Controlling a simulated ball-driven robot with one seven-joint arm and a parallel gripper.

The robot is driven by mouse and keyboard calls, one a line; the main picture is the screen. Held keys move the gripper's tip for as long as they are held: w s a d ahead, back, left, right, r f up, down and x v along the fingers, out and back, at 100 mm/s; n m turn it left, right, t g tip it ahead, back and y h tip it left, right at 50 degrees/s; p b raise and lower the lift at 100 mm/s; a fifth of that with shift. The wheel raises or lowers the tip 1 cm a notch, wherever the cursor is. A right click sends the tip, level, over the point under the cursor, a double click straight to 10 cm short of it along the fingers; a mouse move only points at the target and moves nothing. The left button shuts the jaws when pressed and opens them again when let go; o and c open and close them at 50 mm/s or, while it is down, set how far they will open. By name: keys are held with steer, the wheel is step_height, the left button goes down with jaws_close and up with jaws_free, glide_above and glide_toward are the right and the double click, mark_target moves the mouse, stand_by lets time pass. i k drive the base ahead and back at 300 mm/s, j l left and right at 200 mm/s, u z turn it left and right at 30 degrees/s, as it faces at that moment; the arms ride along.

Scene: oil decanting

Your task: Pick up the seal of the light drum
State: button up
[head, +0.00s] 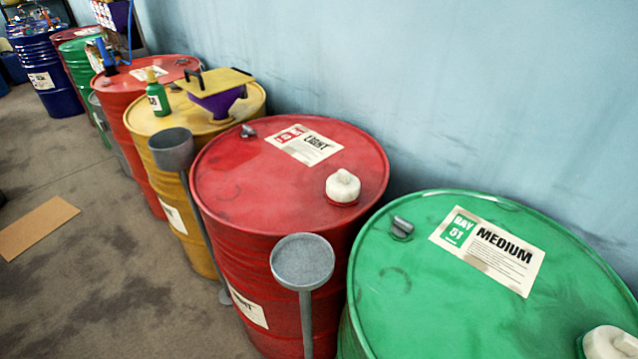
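The light drum (240,185) is red and stands upright in the middle of the head view. A label (304,144) reading "LIGHT" lies on its lid. A white seal (343,187) with a raised knob sits on the lid's right side, upright, with a red ring at its base. A small grey fitting (248,131) sits near the lid's far left edge. My gripper is not in view.
A green drum (400,285) labelled "MEDIUM" stands close at the right, with its own white cap (608,343). Grey round-topped stands (303,262) (172,150) rise in front of the drums. A yellow drum (137,117) carries a green bottle (157,97) and a purple funnel (216,103). Cardboard (37,228) lies on open floor. A wall runs behind.

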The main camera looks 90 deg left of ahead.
mark_target(342, 186)
steer(key=u, duration=1.9)
steer(key=k, duration=0.5)
steer(key=i, duration=0.5)
